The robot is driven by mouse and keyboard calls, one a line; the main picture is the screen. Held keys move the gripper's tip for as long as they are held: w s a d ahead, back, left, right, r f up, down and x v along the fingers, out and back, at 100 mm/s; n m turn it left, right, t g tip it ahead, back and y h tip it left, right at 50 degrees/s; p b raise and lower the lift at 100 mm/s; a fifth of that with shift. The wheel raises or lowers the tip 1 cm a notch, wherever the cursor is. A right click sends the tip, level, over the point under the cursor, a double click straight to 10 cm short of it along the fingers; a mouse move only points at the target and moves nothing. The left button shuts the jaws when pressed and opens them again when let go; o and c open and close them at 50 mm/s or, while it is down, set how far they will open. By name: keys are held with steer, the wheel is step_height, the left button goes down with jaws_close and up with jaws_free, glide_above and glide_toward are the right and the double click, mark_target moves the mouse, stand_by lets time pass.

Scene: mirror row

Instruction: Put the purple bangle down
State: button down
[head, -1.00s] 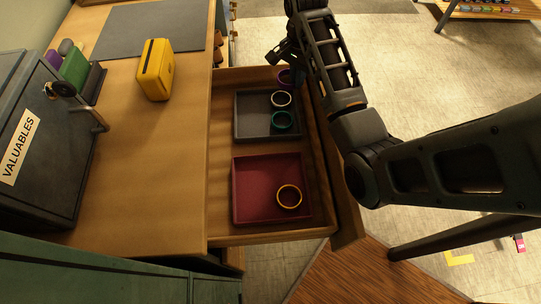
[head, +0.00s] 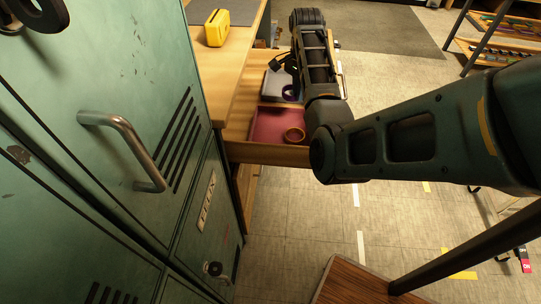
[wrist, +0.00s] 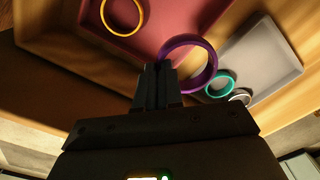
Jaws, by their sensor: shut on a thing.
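The purple bangle (wrist: 213,62) is pinched at its edge between the fingertips of my gripper (wrist: 160,72) in the wrist view. The rest of its ring sticks out to the right, over the edges of the red tray (wrist: 190,12) and the grey tray (wrist: 262,55). In the head view, the purple bangle (head: 289,96) shows below my gripper (head: 283,64), in front of the grey tray. I cannot tell whether it touches anything beneath it.
The open wooden drawer (head: 265,153) holds both trays. A yellow bangle (wrist: 122,35) lies in the red tray. A teal bangle (wrist: 209,92) and a pale bangle (wrist: 240,100) are in the grey tray. A green locker (head: 110,75) stands at left. A yellow case (head: 217,30) sits on the counter.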

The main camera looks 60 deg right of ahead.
steer(key=a+f, duration=0.1)
glide_above(294, 126)
step_height(294, 126, down, 4)
steer(key=shift+f, duration=2.5)
steer(key=shift+f+b, duration=0.2)
steer(key=shift+b, duration=0.1)
steer(key=c, duration=1.6)
jaws_free()
steer(key=shift+o, duration=0.2)
step_height(294, 126, up, 12)
steer(key=shift+r+p, duration=0.2)
steer(key=shift+p, duration=0.2)
